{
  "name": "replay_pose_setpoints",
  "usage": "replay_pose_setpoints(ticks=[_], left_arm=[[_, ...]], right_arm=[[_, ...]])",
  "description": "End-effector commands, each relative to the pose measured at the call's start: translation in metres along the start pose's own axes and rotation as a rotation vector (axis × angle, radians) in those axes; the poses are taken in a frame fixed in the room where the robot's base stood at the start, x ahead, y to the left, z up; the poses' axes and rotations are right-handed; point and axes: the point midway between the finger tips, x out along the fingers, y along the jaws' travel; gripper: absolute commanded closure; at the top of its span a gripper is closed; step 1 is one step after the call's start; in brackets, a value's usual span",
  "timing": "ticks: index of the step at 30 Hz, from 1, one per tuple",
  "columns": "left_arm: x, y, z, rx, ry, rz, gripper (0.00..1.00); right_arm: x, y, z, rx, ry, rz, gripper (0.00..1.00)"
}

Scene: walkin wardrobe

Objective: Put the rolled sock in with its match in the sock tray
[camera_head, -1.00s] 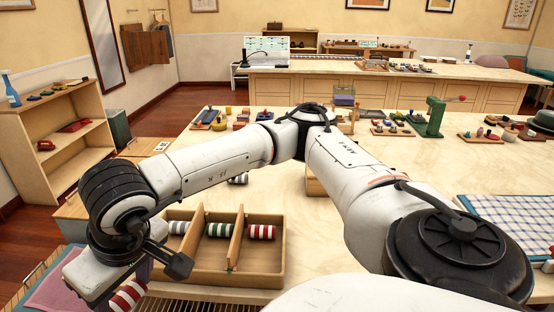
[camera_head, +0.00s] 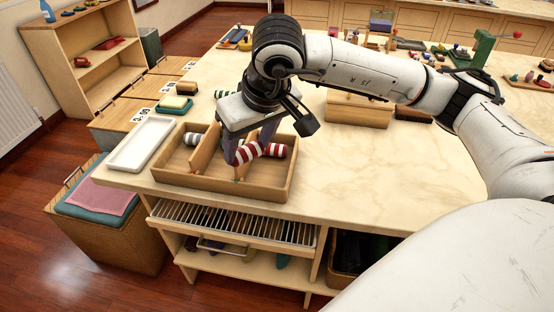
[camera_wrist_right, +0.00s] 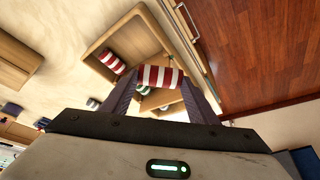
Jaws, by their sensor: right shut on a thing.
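The wooden sock tray (camera_head: 222,186) stands near the table's front left edge, with dividers making compartments. My right gripper (camera_head: 247,147) is shut on a rolled red-and-white striped sock (camera_head: 245,153), held over the tray; its exact height is unclear. The held sock (camera_wrist_right: 160,77) lies across between the fingers in the wrist view. A matching red-and-white sock (camera_head: 274,149) lies in the right compartment, also visible in the wrist view (camera_wrist_right: 112,62). A grey-and-white sock (camera_head: 192,138) lies in the left compartment. A green-and-white sock (camera_wrist_right: 143,89) shows in the wrist view, hidden in the head view. My left gripper is not visible.
An empty white tray (camera_head: 140,148) sits left of the sock tray. A teal dish (camera_head: 175,107) and a striped roll (camera_head: 221,94) lie behind it. A wooden box (camera_head: 358,110) stands farther back right. The table (camera_head: 370,175) to the right is clear.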

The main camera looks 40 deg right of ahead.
Motion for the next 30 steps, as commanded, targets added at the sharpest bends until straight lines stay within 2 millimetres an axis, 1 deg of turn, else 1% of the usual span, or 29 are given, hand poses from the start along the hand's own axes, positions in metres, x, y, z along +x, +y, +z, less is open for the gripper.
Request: replay_pose_setpoints(ticks=[1, 3, 6, 8, 15, 18, 23, 27, 30], left_arm=[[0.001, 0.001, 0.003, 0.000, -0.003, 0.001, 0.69], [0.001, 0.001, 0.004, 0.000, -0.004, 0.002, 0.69], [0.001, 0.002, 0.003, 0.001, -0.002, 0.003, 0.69], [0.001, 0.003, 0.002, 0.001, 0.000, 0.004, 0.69], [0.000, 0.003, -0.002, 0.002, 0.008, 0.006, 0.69], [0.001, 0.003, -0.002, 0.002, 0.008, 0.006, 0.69], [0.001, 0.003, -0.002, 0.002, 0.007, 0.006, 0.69], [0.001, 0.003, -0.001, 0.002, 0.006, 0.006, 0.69], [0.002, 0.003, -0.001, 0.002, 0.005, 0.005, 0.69]], right_arm=[[0.004, 0.013, -0.003, 0.017, -0.008, 0.006, 0.71], [0.005, 0.028, -0.007, 0.028, -0.013, 0.014, 0.71], [0.007, 0.044, -0.010, 0.039, -0.019, 0.021, 0.71], [0.010, 0.049, -0.009, 0.042, -0.022, 0.024, 0.71], [0.049, 0.051, 0.008, 0.042, -0.023, 0.026, 0.71], [0.059, 0.051, 0.011, 0.042, -0.021, 0.025, 0.71], [0.070, 0.051, 0.016, 0.042, -0.021, 0.024, 0.71], [0.088, 0.051, 0.025, 0.043, -0.023, 0.025, 0.71], [0.097, 0.051, 0.028, 0.042, -0.020, 0.025, 0.71]])
